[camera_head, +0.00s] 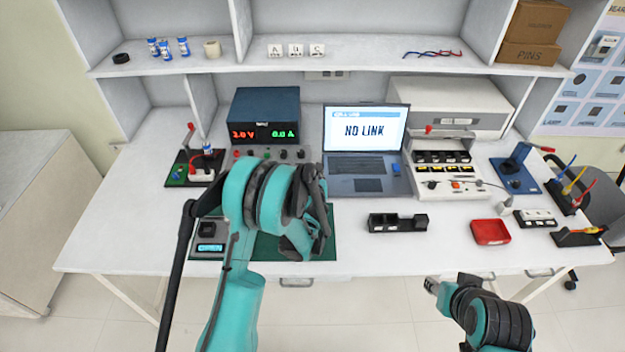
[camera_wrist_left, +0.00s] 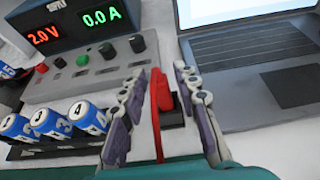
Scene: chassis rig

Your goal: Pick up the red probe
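The red probe (camera_wrist_left: 157,112) shows in the left wrist view as a thin upright red piece at a small black holder (camera_wrist_left: 172,112). My left gripper (camera_wrist_left: 160,73) has its two fingers apart, one on each side of the probe, with a gap visible on both sides. In the head view my left gripper (camera_head: 312,205) is over the green mat (camera_head: 328,240), in front of the power supply and laptop. It hides the probe there. My right gripper (camera_head: 432,285) is low in front of the table's front edge, away from the probe; its fingers are too small to read.
The power supply (camera_head: 265,115) reads 2.0 V and 0.0 A. The laptop (camera_head: 365,150) shows NO LINK.

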